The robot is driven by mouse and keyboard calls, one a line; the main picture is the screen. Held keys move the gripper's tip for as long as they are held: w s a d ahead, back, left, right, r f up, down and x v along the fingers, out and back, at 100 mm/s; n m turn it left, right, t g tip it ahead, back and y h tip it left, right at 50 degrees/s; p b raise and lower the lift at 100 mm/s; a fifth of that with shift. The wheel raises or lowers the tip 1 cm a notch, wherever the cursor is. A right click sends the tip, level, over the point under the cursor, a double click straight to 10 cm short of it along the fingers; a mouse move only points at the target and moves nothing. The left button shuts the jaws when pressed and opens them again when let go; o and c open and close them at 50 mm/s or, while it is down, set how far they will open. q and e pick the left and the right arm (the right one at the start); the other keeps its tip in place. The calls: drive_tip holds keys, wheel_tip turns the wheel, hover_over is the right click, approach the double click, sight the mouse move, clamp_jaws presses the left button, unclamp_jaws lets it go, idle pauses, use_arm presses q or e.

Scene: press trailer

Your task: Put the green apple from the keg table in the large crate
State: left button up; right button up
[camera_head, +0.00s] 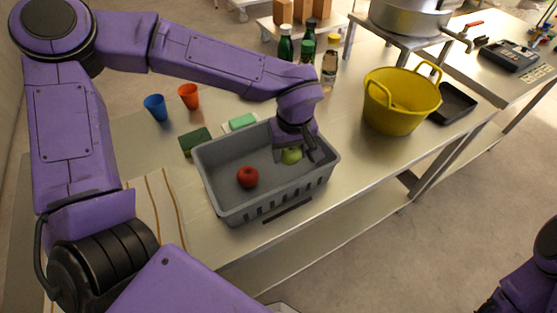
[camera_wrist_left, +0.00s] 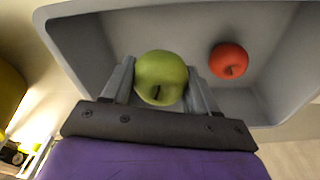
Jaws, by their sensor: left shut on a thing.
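The green apple (camera_head: 291,156) is between the fingers of my left gripper (camera_head: 292,154), which is shut on it. The gripper points down into the right part of the large grey crate (camera_head: 223,209). In the left wrist view the green apple (camera_wrist_left: 161,77) shows between the two fingers, with the crate's grey wall (camera_wrist_left: 87,45) around it. Whether the apple touches the crate floor I cannot tell. A red apple (camera_head: 247,177) lies on the crate floor to the left; it also shows in the left wrist view (camera_wrist_left: 229,61). My right gripper is not visible; only part of my right arm shows at the lower right.
The crate stands on a steel table (camera_head: 345,140). Behind it are a green sponge (camera_head: 242,122), a dark green block (camera_head: 195,141), blue (camera_head: 155,107) and orange (camera_head: 188,96) cups, and bottles (camera_head: 330,62). A yellow basket (camera_head: 401,100) stands to the right. A striped cloth (camera_head: 157,205) lies left.

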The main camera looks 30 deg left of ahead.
sight(291, 151)
use_arm(q)
wheel_tip(291, 151, down, 6)
drive_tip(key=shift+f, duration=0.25)
drive_tip(key=shift+s+f, duration=0.1)
drive_tip(key=o, duration=1.1)
drive_tip(key=r, duration=0.8)
drive_tip(key=s+d+r, duration=0.1)
drive_tip(key=r, duration=0.3)
drive_tip(key=shift+r, duration=0.1)
